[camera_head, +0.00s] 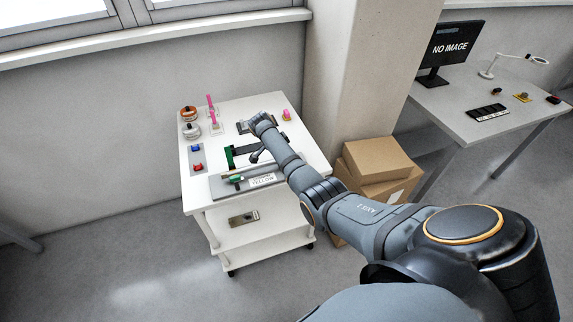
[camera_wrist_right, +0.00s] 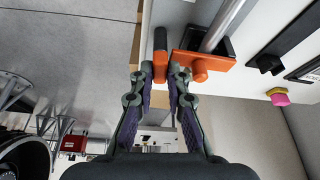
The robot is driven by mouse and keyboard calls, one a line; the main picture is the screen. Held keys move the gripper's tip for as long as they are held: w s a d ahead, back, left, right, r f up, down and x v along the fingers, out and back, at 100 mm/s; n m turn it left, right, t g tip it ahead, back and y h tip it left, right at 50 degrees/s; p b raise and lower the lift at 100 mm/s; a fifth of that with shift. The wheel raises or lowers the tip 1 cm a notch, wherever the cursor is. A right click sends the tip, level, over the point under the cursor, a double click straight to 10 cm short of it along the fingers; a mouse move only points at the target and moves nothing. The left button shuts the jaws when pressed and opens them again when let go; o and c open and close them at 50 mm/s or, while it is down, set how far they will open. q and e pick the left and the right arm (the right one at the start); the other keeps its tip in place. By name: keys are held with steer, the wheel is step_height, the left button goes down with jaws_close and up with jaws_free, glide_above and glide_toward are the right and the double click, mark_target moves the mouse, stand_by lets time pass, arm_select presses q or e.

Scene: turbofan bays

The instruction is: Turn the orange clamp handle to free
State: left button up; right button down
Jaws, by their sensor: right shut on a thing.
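In the right wrist view, my right gripper (camera_wrist_right: 163,76) has its fingertips closed on an orange handle piece (camera_wrist_right: 160,66). A black bar (camera_wrist_right: 160,38) runs up from that piece in the picture. Just to the right, apart from the fingertips, is an orange clamp part (camera_wrist_right: 205,65) beside a pale metal rod (camera_wrist_right: 228,20). In the head view my right arm reaches over the white cart, and its wrist hides most of the clamp area. The fingers cannot be made out there. My left gripper is not in view.
The white cart (camera_head: 228,204) carries a green part (camera_head: 230,157), a pink button (camera_head: 286,114), which also shows in the wrist view (camera_wrist_right: 280,98), and red and blue buttons at the left. Cardboard boxes (camera_head: 375,160) stand to the right. A desk with a monitor (camera_head: 452,48) is beyond.

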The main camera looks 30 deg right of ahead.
steer(key=shift+m+g+b, duration=0.3)
steer(key=shift+m+b, duration=0.4)
steer(key=shift+m, duration=0.3)
steer(key=c, duration=1.3)
jaws_free()
steer(key=shift+r, duration=0.1)
steer(key=v, duration=1.2)
steer(key=shift+w+d, duration=0.1)
steer(key=shift+w, duration=0.05)
